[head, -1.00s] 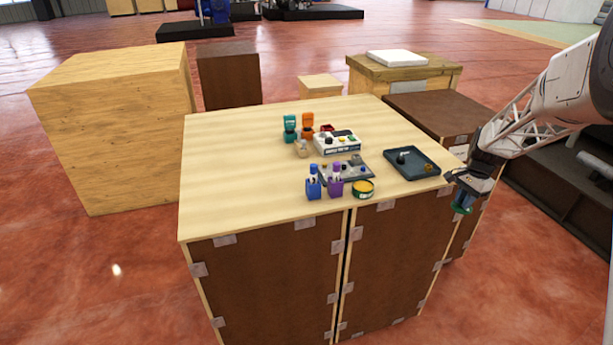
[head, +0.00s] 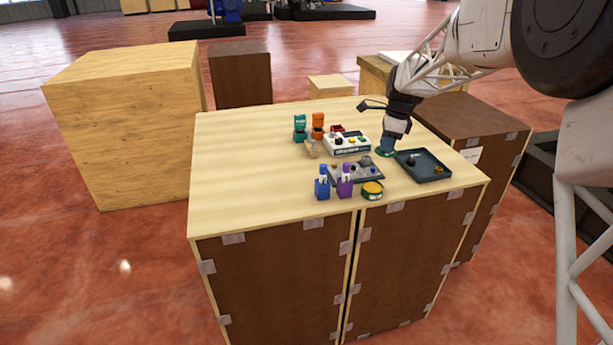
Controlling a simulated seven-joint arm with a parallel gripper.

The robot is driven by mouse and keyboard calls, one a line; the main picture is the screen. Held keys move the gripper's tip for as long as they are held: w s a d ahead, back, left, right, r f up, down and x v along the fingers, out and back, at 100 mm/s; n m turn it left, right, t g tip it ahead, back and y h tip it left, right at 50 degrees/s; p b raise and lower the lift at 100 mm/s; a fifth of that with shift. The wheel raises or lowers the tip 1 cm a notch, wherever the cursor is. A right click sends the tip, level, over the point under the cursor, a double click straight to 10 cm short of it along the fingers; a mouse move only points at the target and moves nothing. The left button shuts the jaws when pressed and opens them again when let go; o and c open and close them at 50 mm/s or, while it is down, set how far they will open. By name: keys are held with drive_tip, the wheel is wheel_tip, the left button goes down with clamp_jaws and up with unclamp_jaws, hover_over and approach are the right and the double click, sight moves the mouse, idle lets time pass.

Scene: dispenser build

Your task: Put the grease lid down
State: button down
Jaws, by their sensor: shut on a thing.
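My gripper (head: 387,145) is over the right back part of the wooden table top, between the white device and the dark tray. It is shut on the green grease lid (head: 383,153), a small disc low at the fingertips. The lid is at or just above the table; I cannot tell whether it touches. The open grease tin (head: 372,190), green with yellow grease, stands near the table's front edge.
A dark tray (head: 441,177) with small parts lies right of my gripper. A white device (head: 338,144), a grey plate (head: 345,173), blue (head: 322,189) and purple (head: 344,188) holders, and teal (head: 299,129) and orange (head: 317,126) items stand leftward. The table's left side is clear.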

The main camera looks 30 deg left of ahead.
drive_tip(key=s+a+m, duration=0.2)
drive_tip(key=s+a, duration=0.3)
drive_tip(key=a, duration=0.5)
drive_tip(key=s+a+m, duration=0.1)
drive_tip(key=s+a, duration=0.3)
drive_tip(key=a, duration=0.7)
drive_tip(key=shift+s+a+m+t, duration=0.3)
drive_tip(key=shift+s+m, duration=0.05)
drive_tip(key=shift+m, duration=0.05)
hover_over(305, 175)
drive_tip(key=shift+w+d+f, duration=0.1)
drive_tip(key=shift+d+f, duration=0.05)
drive_tip(key=shift+f, duration=1.1)
drive_tip(key=shift+d+f, duration=0.1)
drive_tip(key=shift+f, duration=1.1)
drive_tip(key=shift+f, duration=2.5)
drive_tip(key=shift+f, duration=0.15)
drive_tip(key=c, duration=1.1)
unclamp_jaws()
